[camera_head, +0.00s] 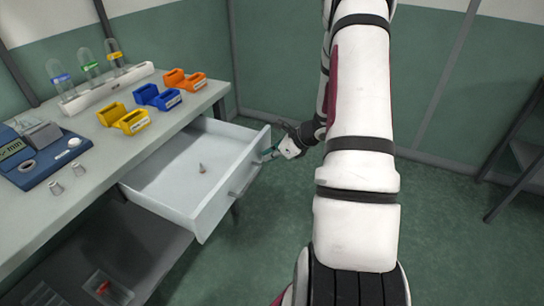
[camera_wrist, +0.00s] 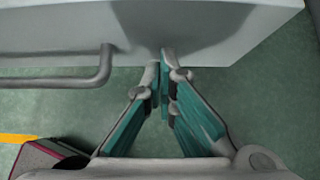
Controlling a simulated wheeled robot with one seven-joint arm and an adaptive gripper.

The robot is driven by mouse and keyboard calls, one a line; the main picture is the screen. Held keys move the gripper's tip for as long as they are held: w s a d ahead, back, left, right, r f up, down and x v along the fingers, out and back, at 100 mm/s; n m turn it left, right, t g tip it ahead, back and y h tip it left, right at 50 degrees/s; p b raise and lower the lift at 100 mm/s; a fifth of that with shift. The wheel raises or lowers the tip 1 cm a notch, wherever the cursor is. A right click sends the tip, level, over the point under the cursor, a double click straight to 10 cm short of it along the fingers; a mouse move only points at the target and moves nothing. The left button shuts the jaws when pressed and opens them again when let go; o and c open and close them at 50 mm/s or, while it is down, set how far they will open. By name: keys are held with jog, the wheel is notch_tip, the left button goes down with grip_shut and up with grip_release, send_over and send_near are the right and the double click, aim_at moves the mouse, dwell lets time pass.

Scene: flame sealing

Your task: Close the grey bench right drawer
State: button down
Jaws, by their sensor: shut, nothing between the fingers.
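The grey bench's right drawer (camera_head: 168,187) is pulled well out from under the worktop in the head view. A small grey item (camera_head: 201,169) stands inside it. Its bar handle (camera_head: 243,180) is on the front panel and also shows in the wrist view (camera_wrist: 60,81). My gripper (camera_head: 272,153) is at the drawer front, near its far end and beyond the handle. In the wrist view my gripper (camera_wrist: 163,75) is shut and empty, its tips at the lower part of the drawer front (camera_wrist: 215,30), right of the handle. Whether they touch it is hard to tell.
The bench top (camera_head: 100,165) holds yellow (camera_head: 123,117), blue (camera_head: 157,97) and orange (camera_head: 184,80) holders, a tube rack (camera_head: 105,88) and a blue device (camera_head: 40,155). A lower shelf (camera_head: 125,245) is below. The green floor right of the drawer is open. A dark frame (camera_head: 515,150) stands far right.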

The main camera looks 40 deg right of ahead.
jog(key=w+a+b, duration=0.1)
jog(key=w+a, duration=0.2)
jog(key=w, duration=0.6)
jog(key=w+a+b, duration=0.2)
jog(key=w+a, duration=0.1)
jog(key=w, duration=0.5)
jog(key=w+a+b, duration=0.1)
jog(key=w+a, duration=0.2)
jog(key=w, duration=0.6)
jog(key=shift+w+a+b, duration=0.3)
jog(key=shift+a, duration=0.05)
jog(key=shift+w+a+r, duration=0.1)
jog(key=shift+w, duration=0.1)
jog(key=shift+w, duration=0.1)
